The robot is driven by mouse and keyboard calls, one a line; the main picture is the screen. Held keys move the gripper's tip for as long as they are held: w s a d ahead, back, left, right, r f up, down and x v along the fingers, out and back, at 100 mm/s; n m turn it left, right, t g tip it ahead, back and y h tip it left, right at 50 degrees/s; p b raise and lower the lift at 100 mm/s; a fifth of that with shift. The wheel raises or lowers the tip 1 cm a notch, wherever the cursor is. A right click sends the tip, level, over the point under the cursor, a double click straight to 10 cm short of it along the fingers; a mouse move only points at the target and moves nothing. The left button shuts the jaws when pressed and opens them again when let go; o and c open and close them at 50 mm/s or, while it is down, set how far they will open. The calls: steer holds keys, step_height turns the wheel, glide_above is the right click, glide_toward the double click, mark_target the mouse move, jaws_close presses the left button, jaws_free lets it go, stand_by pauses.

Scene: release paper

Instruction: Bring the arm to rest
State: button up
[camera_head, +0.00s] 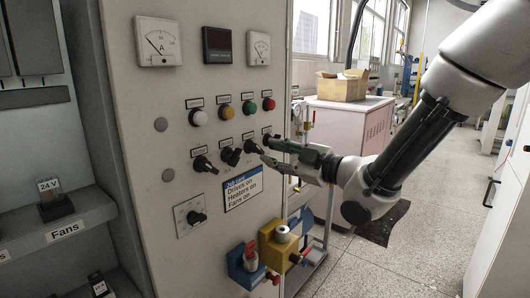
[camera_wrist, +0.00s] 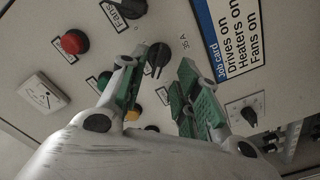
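My gripper (camera_head: 266,151) is in front of the grey control panel (camera_head: 150,120), at the right end of its row of black knobs. In the wrist view its two green-padded fingers (camera_wrist: 160,88) stand apart with a clear gap, holding nothing. A black rotary knob (camera_wrist: 158,57) shows in line with the gap, just beyond the fingertips; I cannot tell whether they touch it. The knob labelled Fans (camera_wrist: 130,8) lies at the top of that view. In the head view the gripper partly covers the right-hand knobs.
The white job card (camera_head: 243,190) reads Drives on, Heaters on, Fans on. Coloured lamps, including a red one (camera_head: 269,104), sit above the knobs. A yellow box (camera_head: 279,248) and blue bracket (camera_head: 243,266) stick out below. A pink cabinet (camera_head: 345,125) stands behind; the floor at right is clear.

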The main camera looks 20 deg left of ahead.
steer(key=shift+v, duration=1.2)
steer(key=w+d+f+m+h, duration=0.1)
steer(key=d+f+m+h, duration=0.4)
steer(key=f, duration=0.7)
steer(key=d+f+m+g+h, duration=0.1)
steer(key=d+m+h, duration=0.15)
steer(key=d, duration=0.35)
steer(key=d+f+m+h, duration=0.1)
steer(key=d+f+h, duration=0.1)
steer(key=d+h, duration=0.3)
steer(key=s+d+r+m+h, duration=0.1)
steer(key=s+d+r+m, duration=0.3)
steer(key=d, duration=0.7)
steer(key=s+d+r+m+g+h, duration=0.1)
steer(key=s+d+r+m, duration=0.3)
steer(key=s+d, duration=0.5)
steer(key=s+d+r+m+h, duration=0.2)
steer(key=s+d+r+m, duration=0.2)
steer(key=d, duration=0.9)
steer(key=s+m, duration=0.2)
steer(key=s, duration=0.1)
steer(key=shift+d+g, duration=0.3)
steer(key=shift+d, duration=0.05)
